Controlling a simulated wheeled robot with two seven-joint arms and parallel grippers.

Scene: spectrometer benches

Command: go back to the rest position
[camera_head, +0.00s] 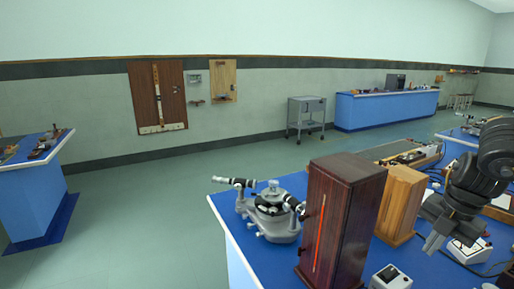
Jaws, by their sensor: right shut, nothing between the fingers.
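My right gripper (434,243) hangs from my right arm at the right side of the view. Its fingers are shut with nothing held between them. It is above the blue-topped bench, to the right of the light wooden box (399,204) and near a white switch box (470,251). Part of the bench top behind it is hidden by the arm. My left gripper is not in view.
A spectrometer (270,211) stands at the bench's left corner, beside a tall dark wooden lamp box (340,222) with a glowing red slit. A small grey box (390,278) sits in front. Open floor (160,200) lies left. A trolley (305,117) stands by the wall.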

